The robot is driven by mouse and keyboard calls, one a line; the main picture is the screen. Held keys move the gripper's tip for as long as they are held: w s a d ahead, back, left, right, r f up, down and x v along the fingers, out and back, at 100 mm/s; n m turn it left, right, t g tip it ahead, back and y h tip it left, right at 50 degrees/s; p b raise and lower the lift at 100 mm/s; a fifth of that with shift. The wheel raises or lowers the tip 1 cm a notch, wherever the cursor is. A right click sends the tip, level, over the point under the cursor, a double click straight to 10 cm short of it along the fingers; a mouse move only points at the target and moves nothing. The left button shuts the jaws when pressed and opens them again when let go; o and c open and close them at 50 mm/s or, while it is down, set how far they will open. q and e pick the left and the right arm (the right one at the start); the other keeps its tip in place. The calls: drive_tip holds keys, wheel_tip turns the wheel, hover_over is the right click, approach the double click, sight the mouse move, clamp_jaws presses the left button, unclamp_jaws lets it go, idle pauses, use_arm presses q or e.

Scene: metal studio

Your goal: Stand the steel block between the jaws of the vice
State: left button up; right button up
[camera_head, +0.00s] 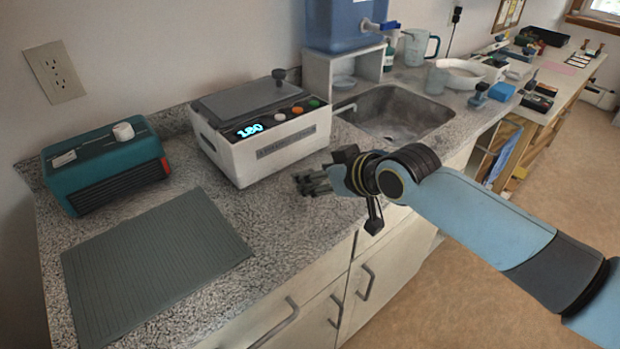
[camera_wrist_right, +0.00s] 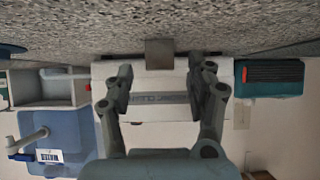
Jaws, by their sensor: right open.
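My right gripper (camera_head: 313,182) reaches over the front edge of the counter, near the white machine, with its fingers pointing left. The right wrist view is upside down and shows the right gripper (camera_wrist_right: 160,80) open, with nothing between its fingers. A small plain grey block (camera_wrist_right: 160,53), which looks like the steel block, stands on the counter ahead of the fingers, in line with the gap between them. I cannot make out this block in the head view. No vice can be clearly made out. My left gripper is not in view.
The white machine (camera_head: 262,140) with a lit display stands behind the block. A teal box (camera_head: 105,165) and a ribbed grey mat (camera_head: 150,265) lie to the left. A sink (camera_head: 390,110) is behind my right arm.

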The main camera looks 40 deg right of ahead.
drive_tip(key=shift+x, duration=1)
drive_tip(key=shift+s, duration=0.1)
clamp_jaws()
drive_tip(key=shift+r, duration=0.1)
